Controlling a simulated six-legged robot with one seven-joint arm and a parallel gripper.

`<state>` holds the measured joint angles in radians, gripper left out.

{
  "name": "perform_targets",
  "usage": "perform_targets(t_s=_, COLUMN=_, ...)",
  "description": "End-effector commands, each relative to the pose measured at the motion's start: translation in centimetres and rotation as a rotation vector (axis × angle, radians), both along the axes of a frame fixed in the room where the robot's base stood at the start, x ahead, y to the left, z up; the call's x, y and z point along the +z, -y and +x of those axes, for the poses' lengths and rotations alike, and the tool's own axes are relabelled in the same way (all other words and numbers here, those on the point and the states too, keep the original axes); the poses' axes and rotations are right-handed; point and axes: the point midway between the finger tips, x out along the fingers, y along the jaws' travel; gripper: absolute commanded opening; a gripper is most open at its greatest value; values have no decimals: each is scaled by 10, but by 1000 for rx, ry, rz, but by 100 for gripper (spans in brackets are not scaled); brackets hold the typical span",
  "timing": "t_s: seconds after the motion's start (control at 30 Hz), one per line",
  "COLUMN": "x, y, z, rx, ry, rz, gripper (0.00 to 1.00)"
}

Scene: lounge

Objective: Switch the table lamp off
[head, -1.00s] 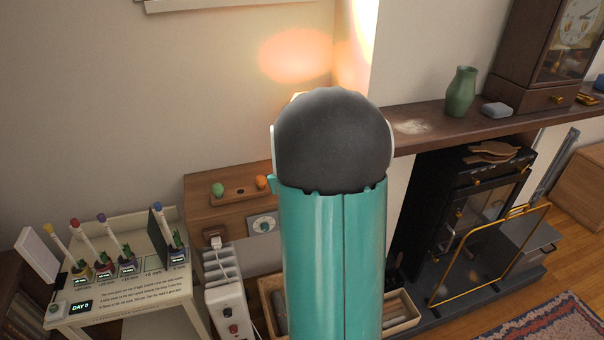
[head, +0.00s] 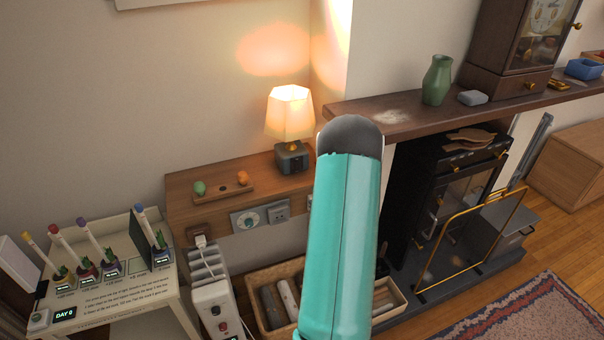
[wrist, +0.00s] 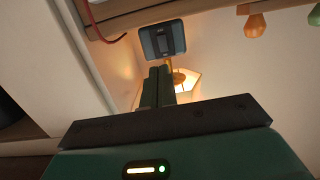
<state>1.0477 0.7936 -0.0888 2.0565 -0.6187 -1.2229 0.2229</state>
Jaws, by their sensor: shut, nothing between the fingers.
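The table lamp (head: 289,113) stands on the wooden wall shelf at the back. Its shade glows warm and lights the wall, so it is on. Its dark grey base (head: 291,157) rests on the shelf top. In the wrist view the scene is upside down, with the lamp base (wrist: 150,42) at the top and the lit shade partly behind my fingers. My gripper (wrist: 159,72) is shut and empty, its fingertips appearing just short of the base in that picture; the true gap is unclear. In the head view my arm hides the gripper.
The wooden shelf (head: 205,213) also holds a small tray with a green and an orange object; a dial plate (head: 249,219) and socket (head: 279,210) are on its front. A mantel (head: 395,120) with a green vase (head: 437,80) juts out right of the lamp. A heater (head: 221,310) stands below.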

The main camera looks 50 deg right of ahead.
Motion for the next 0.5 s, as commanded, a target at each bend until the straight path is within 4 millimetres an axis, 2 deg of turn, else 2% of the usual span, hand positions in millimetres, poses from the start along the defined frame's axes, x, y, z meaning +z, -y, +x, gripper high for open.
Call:
perform_targets(t_s=0.17, x=-3, y=9, z=18, rx=2, ry=0, rz=-1, gripper=0)
perform_targets(t_s=0.5, x=-12, y=43, z=75, rx=2, ry=0, rz=-1, gripper=0)
